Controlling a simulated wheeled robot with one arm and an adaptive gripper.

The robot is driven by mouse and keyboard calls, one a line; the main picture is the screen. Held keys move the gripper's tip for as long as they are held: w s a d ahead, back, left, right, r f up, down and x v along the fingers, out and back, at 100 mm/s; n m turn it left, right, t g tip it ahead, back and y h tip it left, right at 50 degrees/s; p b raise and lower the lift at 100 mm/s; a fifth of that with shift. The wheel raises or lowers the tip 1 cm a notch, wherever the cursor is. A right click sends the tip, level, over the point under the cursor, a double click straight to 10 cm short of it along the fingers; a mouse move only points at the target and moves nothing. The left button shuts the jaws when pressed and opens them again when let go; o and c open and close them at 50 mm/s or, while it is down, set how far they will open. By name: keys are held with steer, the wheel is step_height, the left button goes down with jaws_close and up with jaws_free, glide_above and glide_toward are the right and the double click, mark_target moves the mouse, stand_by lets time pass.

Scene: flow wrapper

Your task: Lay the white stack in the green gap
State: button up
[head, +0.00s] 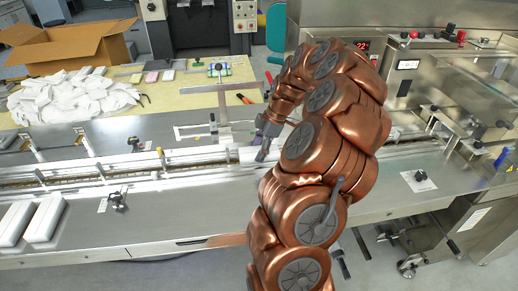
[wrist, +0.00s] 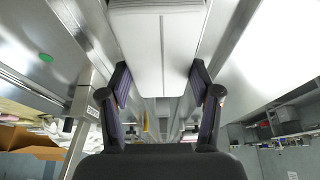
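White stacks lie on the steel deck at the lower left of the head view, one at the edge (head: 14,224) and one beside it (head: 45,219). My gripper (head: 262,154) is low over the conveyor lane in the head view, partly hidden by my copper arm. In the wrist view my gripper (wrist: 160,85) has its two dark fingers apart, and a white surface with a centre line shows between and beyond them. A pale layered edge (wrist: 156,6) shows at the top; I cannot tell whether it is a stack. I cannot make out the green gap.
The conveyor lane (head: 95,173) runs left to right, with small black clamps (head: 117,201) on the decks. Behind are a pile of white packs (head: 70,95), an open cardboard box (head: 65,48) and a yellow tabletop. Steel machinery (head: 455,100) stands to the right.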

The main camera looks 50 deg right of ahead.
steer(key=o, duration=0.4)
steer(key=shift+o, duration=0.2)
steer(key=shift+r, duration=0.1)
steer(key=v, duration=1.2)
